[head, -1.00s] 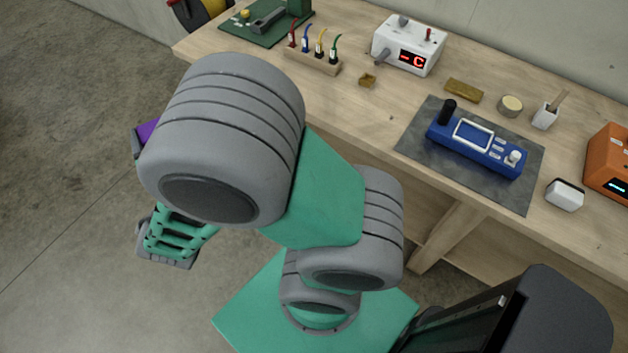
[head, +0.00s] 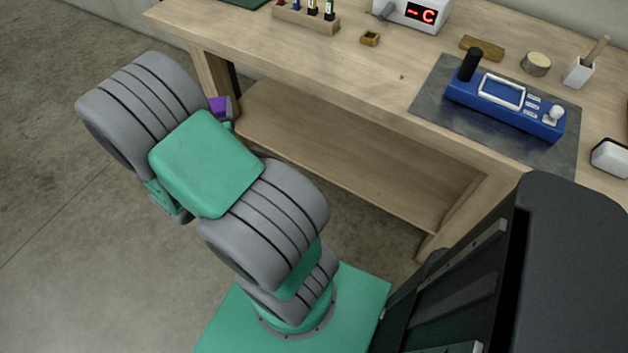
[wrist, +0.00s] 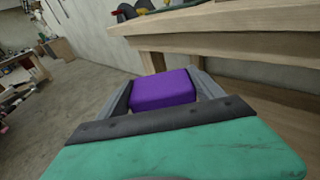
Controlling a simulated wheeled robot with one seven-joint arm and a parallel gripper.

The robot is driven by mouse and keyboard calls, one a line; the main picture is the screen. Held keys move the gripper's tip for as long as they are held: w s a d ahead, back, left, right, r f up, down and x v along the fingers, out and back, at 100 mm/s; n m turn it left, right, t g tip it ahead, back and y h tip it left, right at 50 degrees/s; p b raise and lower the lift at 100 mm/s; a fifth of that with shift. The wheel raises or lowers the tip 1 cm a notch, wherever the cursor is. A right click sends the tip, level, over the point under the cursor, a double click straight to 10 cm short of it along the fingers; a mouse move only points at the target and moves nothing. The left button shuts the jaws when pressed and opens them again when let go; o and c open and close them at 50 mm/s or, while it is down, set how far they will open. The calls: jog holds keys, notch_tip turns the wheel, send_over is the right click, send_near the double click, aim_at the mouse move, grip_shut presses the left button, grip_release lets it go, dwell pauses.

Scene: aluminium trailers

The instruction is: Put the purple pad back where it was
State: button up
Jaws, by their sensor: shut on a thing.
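The purple pad (wrist: 164,90) is a small soft-edged block. In the wrist view it sits between the two grey fingers of my gripper (wrist: 160,92), which is shut on it. In the head view a small purple part of the pad (head: 219,106) shows past my arm, with a grey finger (head: 229,106) beside it. My arm hides most of the gripper there. The pad is held off the table, in front of the bench's left end, and appears lower than the tabletop.
The wooden workbench (head: 330,80) has a lower shelf (head: 350,155). Open floor lies left.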

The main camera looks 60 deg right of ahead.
jog(key=s+d+f+m+g+h+b, duration=0.1)
jog(key=s+d+f+m+g+b, duration=0.15)
jog(key=s+d+f+b, duration=0.45)
jog(key=s+d+f+m+g+h+b, duration=0.1)
jog(key=s+d+f+m+g+b, duration=0.3)
jog(key=s+f, duration=0.65)
jog(key=s+d+f+g+h+b, duration=0.1)
jog(key=s+d+f+g+b, duration=0.1)
jog(key=s+d+f+b, duration=0.6)
jog(key=s+f+m+g+b, duration=0.2)
jog(key=s+f+g, duration=0.1)
jog(key=s+f, duration=0.85)
jog(key=b, duration=0.6)
send_over(354, 173)
jog(key=f, duration=0.9)
jog(key=shift+s+a+f, duration=0.1)
jog(key=shift+a+f, duration=0.1)
jog(key=shift+a, duration=0.15)
jog(key=f, duration=0.1)
jog(key=f+b, duration=0.2)
jog(key=f, duration=0.1)
jog(key=shift+d, duration=0.3)
jog(key=shift+r, duration=0.25)
jog(key=shift+f, duration=0.25)
jog(key=o, duration=1.3)
jog(key=shift+r, duration=0.1)
